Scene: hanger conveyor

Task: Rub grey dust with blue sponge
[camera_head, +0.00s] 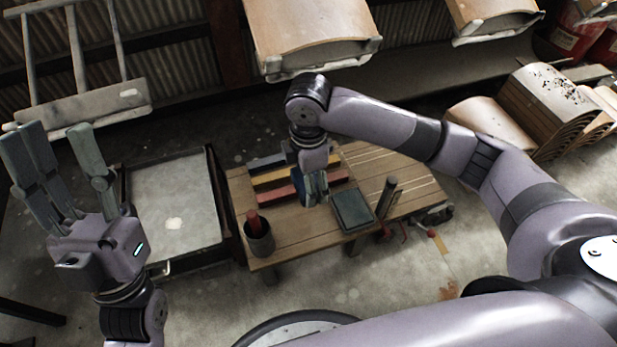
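My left gripper (60,140) is raised at the left, fingers up and spread wide, with nothing between them. My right arm reaches in from the right, and my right gripper (314,187) points down over the wooden table (405,180). A small blue patch (297,180), possibly the blue sponge, shows at the left side of the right gripper's fingers. I cannot tell whether they hold it. Dark specks mark a curved wooden panel (550,85) in the stack at the right. I cannot make out grey dust clearly anywhere.
The table carries blue, yellow and red bars (285,177), a grey cup with a red handle (259,238) and a dark green box (353,209). A metal-topped cart (172,205) stands left of it. Curved wooden panels (310,30) hang above. Red buckets (575,35) stand far right.

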